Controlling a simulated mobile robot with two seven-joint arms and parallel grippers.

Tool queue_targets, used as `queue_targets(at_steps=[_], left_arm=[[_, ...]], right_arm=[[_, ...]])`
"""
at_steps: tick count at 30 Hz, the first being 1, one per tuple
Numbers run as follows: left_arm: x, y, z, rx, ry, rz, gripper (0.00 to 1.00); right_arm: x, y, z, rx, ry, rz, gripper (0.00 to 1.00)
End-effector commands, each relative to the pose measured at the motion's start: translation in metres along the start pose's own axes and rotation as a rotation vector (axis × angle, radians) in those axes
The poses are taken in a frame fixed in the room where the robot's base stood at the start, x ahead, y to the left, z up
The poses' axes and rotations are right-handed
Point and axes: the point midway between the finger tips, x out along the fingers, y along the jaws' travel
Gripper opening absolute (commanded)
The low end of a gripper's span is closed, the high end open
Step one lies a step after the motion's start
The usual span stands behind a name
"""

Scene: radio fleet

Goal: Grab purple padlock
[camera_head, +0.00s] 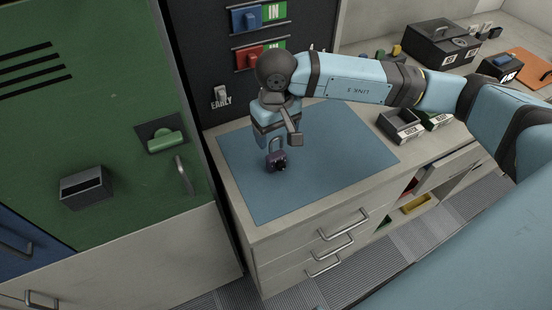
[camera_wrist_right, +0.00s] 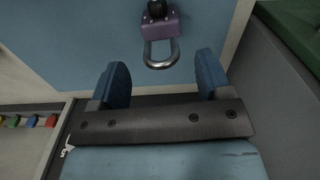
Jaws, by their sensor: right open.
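The purple padlock (camera_head: 277,161) lies on the blue mat (camera_head: 330,165) on top of the drawer cabinet. Its body (camera_wrist_right: 160,25) shows at the top of the right wrist view, with its silver shackle toward my gripper. A dark round part sits on the padlock. My right gripper (camera_head: 276,140) is close to the padlock, at its shackle side. In the right wrist view its two blue fingers (camera_wrist_right: 160,82) are apart, and the shackle lies just beyond and between their tips, not gripped. My left gripper is not in view.
A green locker door (camera_head: 110,110) with a handle and a small box stands at the left. A dark board (camera_head: 190,60) with switches rises behind the mat. Small open trays (camera_head: 400,125) sit right of the mat. A black case (camera_head: 440,42) stands farther back. The mat around the padlock is clear.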

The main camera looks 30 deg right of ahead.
Motion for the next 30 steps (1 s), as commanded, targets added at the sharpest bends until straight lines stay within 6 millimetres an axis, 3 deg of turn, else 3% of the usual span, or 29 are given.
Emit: queue_targets(at_steps=[9, 17, 26, 30], left_arm=[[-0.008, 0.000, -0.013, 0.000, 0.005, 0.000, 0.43], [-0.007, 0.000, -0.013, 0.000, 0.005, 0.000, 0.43], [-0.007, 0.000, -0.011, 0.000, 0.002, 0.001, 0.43], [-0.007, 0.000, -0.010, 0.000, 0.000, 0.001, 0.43]], right_arm=[[0.042, -0.002, 0.002, 0.000, -0.003, -0.001, 0.71], [0.045, -0.002, 0.002, 0.000, -0.001, -0.002, 0.71], [0.045, -0.002, 0.002, 0.000, -0.001, -0.001, 0.02], [0.044, -0.002, 0.002, 0.000, 0.000, -0.002, 0.00]])
